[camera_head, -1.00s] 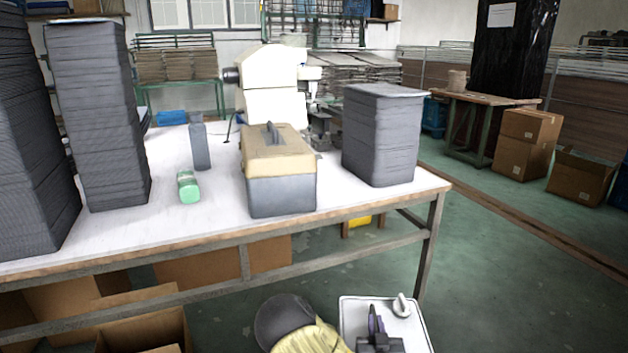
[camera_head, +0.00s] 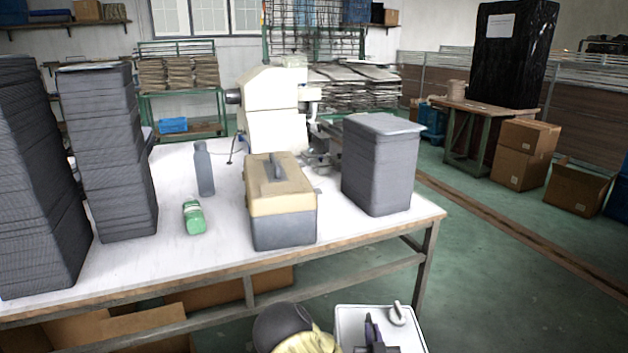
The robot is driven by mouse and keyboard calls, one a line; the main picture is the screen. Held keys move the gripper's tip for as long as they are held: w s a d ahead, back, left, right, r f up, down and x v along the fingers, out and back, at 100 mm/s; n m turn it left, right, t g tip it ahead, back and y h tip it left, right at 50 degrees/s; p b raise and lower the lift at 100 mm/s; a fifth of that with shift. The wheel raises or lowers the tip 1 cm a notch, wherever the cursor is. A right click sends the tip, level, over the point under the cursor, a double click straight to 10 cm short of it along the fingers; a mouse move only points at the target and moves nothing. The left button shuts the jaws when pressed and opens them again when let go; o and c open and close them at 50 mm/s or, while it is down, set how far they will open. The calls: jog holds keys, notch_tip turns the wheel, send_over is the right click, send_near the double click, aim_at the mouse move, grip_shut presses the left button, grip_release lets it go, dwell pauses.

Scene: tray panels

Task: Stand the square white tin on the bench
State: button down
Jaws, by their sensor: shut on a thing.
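The square white tin (camera_head: 345,321) is at the bottom edge of the head view, in front of the bench and apart from it. Its flat top with a small pale knob faces up; its lower part is out of frame. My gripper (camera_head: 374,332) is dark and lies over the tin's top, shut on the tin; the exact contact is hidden. The bench (camera_head: 160,240) has a white top with a wooden front edge.
On the bench stand a toolbox (camera_head: 282,205), a grey bottle (camera_head: 204,170), a green can (camera_head: 193,217) lying down, tall grey tray stacks (camera_head: 105,150), a shorter stack (camera_head: 380,165) and a cream machine (camera_head: 270,110). Bare top shows left of the toolbox and along the front.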

notch_tip(320, 180, up, 4)
jog(key=p, duration=0.3)
jog(key=shift+s+a+f+p, duration=0.1)
jog(key=shift+s+f+p, duration=0.1)
jog(key=shift+p, duration=0.15)
jog(key=s+r+p, duration=0.1)
jog(key=r+p, duration=0.7)
jog(key=p, duration=0.3)
jog(key=s+r+p, duration=0.2)
jog(key=r+p, duration=0.6)
jog(key=p, duration=0.4)
jog(key=shift+s+d, duration=0.25)
jog(key=shift+s, duration=0.05)
jog(key=shift+a, duration=0.1)
jog(key=s+f, duration=0.4)
jog(key=f, duration=0.1)
jog(key=shift+s+f, duration=0.2)
jog(key=shift+f, duration=0.05)
